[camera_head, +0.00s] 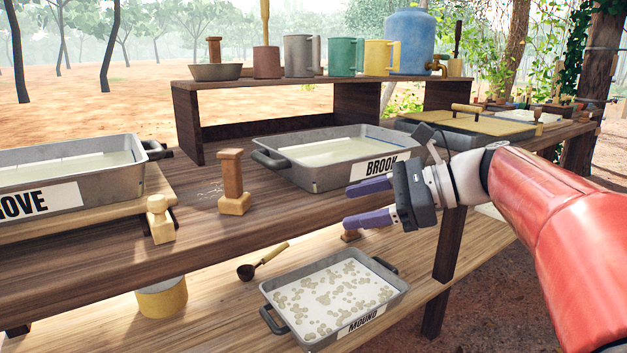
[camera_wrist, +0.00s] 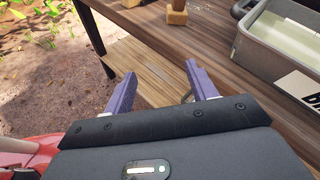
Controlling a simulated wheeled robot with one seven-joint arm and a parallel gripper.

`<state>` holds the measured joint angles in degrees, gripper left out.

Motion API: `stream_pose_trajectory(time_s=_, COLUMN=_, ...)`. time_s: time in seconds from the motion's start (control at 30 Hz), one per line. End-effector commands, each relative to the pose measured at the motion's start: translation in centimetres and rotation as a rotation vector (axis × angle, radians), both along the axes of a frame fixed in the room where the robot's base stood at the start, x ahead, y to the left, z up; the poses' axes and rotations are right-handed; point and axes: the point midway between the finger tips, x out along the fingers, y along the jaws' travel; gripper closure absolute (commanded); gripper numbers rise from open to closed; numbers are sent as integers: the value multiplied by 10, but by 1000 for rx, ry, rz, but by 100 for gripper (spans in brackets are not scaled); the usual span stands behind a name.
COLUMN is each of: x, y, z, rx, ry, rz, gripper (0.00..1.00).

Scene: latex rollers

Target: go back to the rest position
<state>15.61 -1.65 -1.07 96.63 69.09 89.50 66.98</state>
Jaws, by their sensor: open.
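My gripper (camera_head: 352,203) is at the right in the head view, in front of the wooden bench and to the front right of the tray marked BROOK (camera_head: 318,181). Its two purple fingers point left and stand apart with nothing between them. In the wrist view my gripper (camera_wrist: 161,88) is also open and empty, with the lower wooden shelf (camera_wrist: 152,72) seen between and beyond the fingers. The BROOK tray shows at the right edge of the wrist view (camera_wrist: 245,55).
A wooden stamp-like block (camera_head: 233,180) stands on the bench left of BROOK. Another tray (camera_head: 75,205) sits at left. The MOUND tray (camera_head: 284,329) and a ladle (camera_head: 262,262) lie on the lower shelf. Mugs (camera_head: 342,57) and a blue barrel (camera_head: 408,42) stand on the raised shelf.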

Motion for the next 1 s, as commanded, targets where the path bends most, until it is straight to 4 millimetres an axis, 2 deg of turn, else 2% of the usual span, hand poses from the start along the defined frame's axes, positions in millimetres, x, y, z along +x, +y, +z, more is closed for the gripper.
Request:
stream_pose_trajectory(time_s=0.13, x=-36, y=9, z=-32, rx=-236, ry=-133, rz=52, gripper=43)
stream_pose_trajectory(time_s=0.27, x=-81, y=5, z=-74, rx=-540, ry=-316, rz=174, gripper=43)
stream_pose_trajectory(time_s=0.4, x=-137, y=-21, z=-127, rx=-950, ry=-584, rz=440, gripper=43)
stream_pose_trajectory(time_s=0.5, x=-165, y=-44, z=-155, rx=-1190, ry=-751, rz=658, gripper=43)
stream_pose_trajectory(time_s=0.6, x=-182, y=-61, z=-172, rx=-1359, ry=-875, rz=847, gripper=43)
stream_pose_trajectory(time_s=0.7, x=-191, y=-72, z=-182, rx=-1455, ry=-948, rz=975, gripper=43)
stream_pose_trajectory(time_s=0.83, x=-194, y=-77, z=-186, rx=-1501, ry=-981, rz=1039, gripper=43)
stream_pose_trajectory(time_s=1.0, x=-194, y=-77, z=-187, rx=-1501, ry=-982, rz=1040, gripper=43)
